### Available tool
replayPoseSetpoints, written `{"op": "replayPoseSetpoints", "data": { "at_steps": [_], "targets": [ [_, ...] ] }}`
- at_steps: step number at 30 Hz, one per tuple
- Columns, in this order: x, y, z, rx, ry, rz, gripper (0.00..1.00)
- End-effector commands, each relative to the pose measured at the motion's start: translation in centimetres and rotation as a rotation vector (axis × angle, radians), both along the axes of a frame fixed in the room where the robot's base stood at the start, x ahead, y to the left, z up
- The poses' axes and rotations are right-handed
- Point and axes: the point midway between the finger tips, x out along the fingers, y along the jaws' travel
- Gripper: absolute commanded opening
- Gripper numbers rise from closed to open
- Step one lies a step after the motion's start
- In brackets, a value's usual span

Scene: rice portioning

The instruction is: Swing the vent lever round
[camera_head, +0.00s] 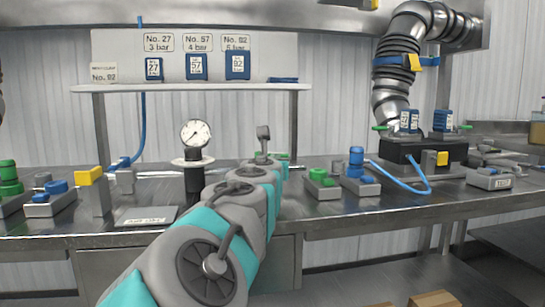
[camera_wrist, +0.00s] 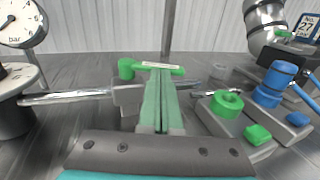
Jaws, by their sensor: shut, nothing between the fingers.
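A green lever (camera_wrist: 127,69) shows behind my fingertips in the wrist view, with a round knob at its left end. It appears to lie crosswise over a metal fitting on a pipe (camera_wrist: 65,97), but my fingers hide its middle. My gripper (camera_wrist: 159,72) is shut and empty, its two fingers side by side and pointing at the lever. I cannot tell whether the tips touch it. In the head view my arm hides the gripper and most of the lever; a small green part (camera_head: 280,156) shows just right of the arm.
A pressure gauge (camera_head: 195,133) on a black post stands left of my arm. Green and blue fittings (camera_head: 322,178) sit to the right. A metal shelf (camera_head: 190,88) with labelled blue blocks stands behind. A blue hose (camera_head: 405,180) curves across the bench at right.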

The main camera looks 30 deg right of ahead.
Motion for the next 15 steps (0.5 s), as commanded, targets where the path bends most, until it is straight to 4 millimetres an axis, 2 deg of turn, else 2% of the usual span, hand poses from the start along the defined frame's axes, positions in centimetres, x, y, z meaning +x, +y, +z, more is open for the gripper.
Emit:
{"op": "replayPoseSetpoints", "data": {
  "at_steps": [5, 15],
  "targets": [
    [-0.05, -0.36, 0.25, -0.002, -0.002, 0.079, 0.0],
    [0.21, -0.9, 0.16, -0.003, 0.0, 0.074, 0.0]
  ]
}}
